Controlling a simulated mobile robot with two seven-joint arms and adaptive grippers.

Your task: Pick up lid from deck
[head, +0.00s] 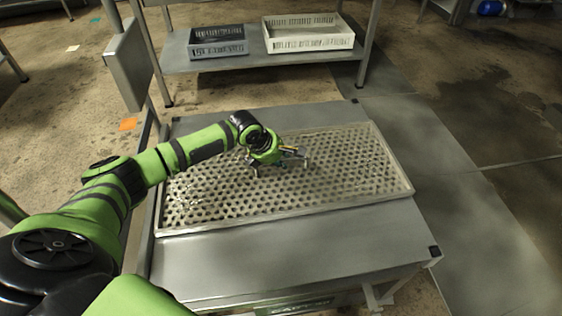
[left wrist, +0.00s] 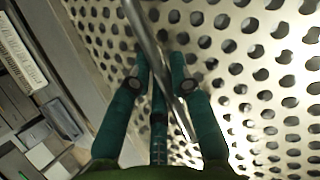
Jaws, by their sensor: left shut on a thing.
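The lid (head: 330,190) is a wide, pale metal plate full of round holes, with a raised rim. It lies flat over the grey metal deck (head: 290,255); I cannot tell whether there is a small gap beneath it. A thin metal bar handle stands up near its middle, and it crosses the left wrist view (left wrist: 152,38) on a diagonal. My left gripper (head: 288,156) is over the middle of the lid, shut on this handle. Its teal fingers (left wrist: 160,78) close around the bar, above the holes. My right gripper is not in view.
Behind the deck, a lower shelf (head: 180,62) holds a dark grey crate (head: 217,50) and a white crate (head: 308,45). A grey panel (head: 128,65) stands at the deck's back left. The floor on the right is clear, with dark stains.

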